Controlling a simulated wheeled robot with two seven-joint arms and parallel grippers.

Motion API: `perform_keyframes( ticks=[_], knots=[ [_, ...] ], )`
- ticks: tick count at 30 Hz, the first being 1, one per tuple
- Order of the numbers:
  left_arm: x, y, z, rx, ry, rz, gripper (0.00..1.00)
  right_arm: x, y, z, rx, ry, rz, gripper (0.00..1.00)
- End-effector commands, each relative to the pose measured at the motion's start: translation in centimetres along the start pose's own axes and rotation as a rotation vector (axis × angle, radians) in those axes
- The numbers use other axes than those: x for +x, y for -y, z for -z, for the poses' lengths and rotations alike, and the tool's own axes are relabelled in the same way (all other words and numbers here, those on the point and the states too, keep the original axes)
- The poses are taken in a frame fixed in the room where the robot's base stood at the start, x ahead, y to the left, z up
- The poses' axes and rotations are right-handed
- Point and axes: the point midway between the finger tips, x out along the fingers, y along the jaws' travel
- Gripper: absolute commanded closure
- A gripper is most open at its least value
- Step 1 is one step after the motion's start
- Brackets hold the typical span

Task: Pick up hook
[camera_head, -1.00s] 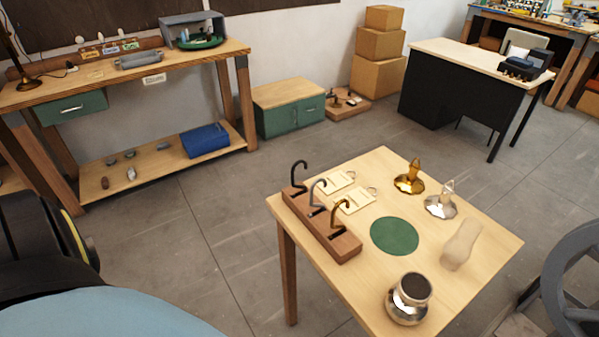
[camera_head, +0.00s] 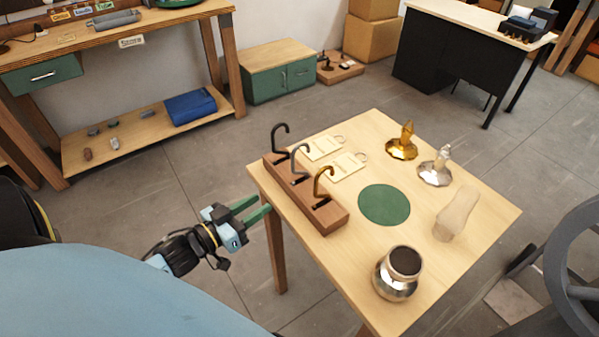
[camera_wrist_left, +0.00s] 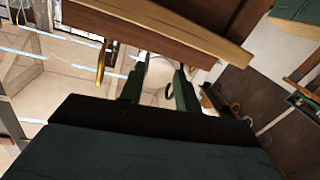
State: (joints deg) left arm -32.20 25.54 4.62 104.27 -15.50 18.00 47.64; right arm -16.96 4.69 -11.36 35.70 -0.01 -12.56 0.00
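Three hooks stand in a wooden block (camera_head: 318,212) along the near-left edge of the small table: a black hook (camera_head: 276,138), a grey hook (camera_head: 297,158) and a gold hook (camera_head: 319,182). My left gripper (camera_head: 262,205) is just left of the table edge, short of the block. Its green fingers are apart with nothing seen between them. In the left wrist view the fingers (camera_wrist_left: 159,84) are also apart, below a brown wooden part. A gold curved piece shows there left of them; I cannot tell how far off it is. My right gripper is not in view.
On the table (camera_head: 440,270) are two cream tags, a green disc (camera_head: 384,205), a gold lamp part (camera_head: 402,146), a silver one (camera_head: 435,174), a pale tapered piece (camera_head: 456,215) and a silver jar (camera_head: 397,277). A workbench (camera_head: 120,37) stands back left.

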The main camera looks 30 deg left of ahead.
Motion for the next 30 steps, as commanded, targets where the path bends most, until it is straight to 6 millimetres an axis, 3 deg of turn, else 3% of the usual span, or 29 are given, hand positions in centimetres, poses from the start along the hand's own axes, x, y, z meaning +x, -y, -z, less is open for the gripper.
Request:
perform_keyframes(
  ticks=[3,6,15,25,30],
  knots=[
    [0.3,-1.0,2.1,-0.002,-0.045,-0.045,0.67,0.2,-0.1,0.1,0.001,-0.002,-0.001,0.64],
    [1.4,-1.3,2.8,-0.005,-0.057,-0.056,0.67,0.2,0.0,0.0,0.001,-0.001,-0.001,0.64],
    [6.6,-1.5,3.0,-0.003,-0.055,-0.053,0.67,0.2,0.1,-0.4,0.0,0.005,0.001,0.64],
    [9.2,-1.7,3.0,-0.005,-0.054,-0.052,0.67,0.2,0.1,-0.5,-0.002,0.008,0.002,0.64],
    [11.7,-1.9,3.1,-0.003,-0.055,-0.053,0.67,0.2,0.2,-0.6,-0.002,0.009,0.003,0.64]
  ],
)
